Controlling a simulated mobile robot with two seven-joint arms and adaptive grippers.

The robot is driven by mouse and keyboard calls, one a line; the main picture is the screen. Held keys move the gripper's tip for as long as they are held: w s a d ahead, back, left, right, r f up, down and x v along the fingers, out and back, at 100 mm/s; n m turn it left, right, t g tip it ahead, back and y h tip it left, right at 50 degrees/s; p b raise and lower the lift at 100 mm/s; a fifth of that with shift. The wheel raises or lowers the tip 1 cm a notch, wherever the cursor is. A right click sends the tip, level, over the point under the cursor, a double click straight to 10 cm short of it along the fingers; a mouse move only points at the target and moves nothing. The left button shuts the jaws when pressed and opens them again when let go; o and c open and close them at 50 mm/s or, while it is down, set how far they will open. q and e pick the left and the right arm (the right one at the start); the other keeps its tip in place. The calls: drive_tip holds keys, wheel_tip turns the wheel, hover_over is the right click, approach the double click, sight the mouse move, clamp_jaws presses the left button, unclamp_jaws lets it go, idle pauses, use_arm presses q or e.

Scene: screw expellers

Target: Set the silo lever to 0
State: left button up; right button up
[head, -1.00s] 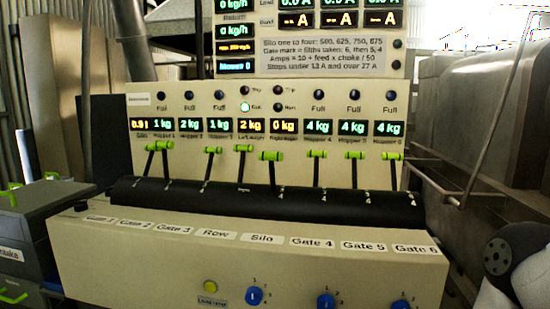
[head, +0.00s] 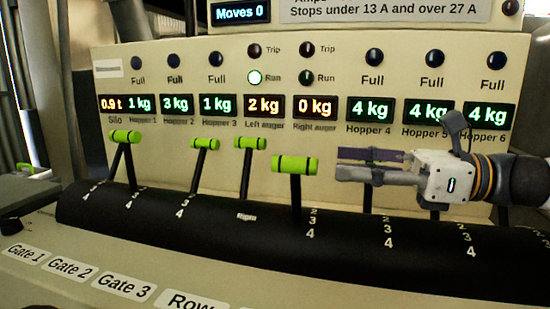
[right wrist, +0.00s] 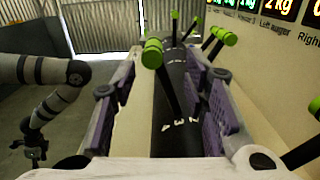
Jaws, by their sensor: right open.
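The silo lever (head: 295,165), a dark stem with a green crossbar grip, leans up from the black curved cover, fifth from the left. Numerals 2, 3, 4 show beside its foot; its exact setting cannot be read. My right gripper (head: 340,163) is open, just right of the green grip, its fingers pointing left towards it at about the same height. In the right wrist view a green-tipped lever (right wrist: 152,53) shows ahead, between the spread purple-padded fingers, apart from them. My left gripper (right wrist: 35,152) hangs low at the left of that view; its jaws are unclear.
Other green-gripped levers stand left, the nearest being the row lever (head: 250,143). My right gripper and arm partly hide the levers to the right. The upright display panel (head: 225,60) stands close behind.

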sight(289, 166)
drive_tip(key=x, duration=0.3)
drive_tip(key=b+x, duration=0.1)
drive_tip(key=x, duration=0.3)
drive_tip(key=s+x, duration=0.1)
drive_tip(key=x, duration=0.3)
drive_tip(key=shift+w+a+f, duration=0.1)
drive_tip(key=shift+a, duration=0.15)
use_arm(q)
drive_tip(key=shift+s+f+g, duration=0.3)
drive_tip(key=shift+s+f, duration=0.55)
drive_tip(key=shift+s, duration=0.3)
use_arm(e)
drive_tip(key=shift+c, duration=0.2)
clamp_jaws()
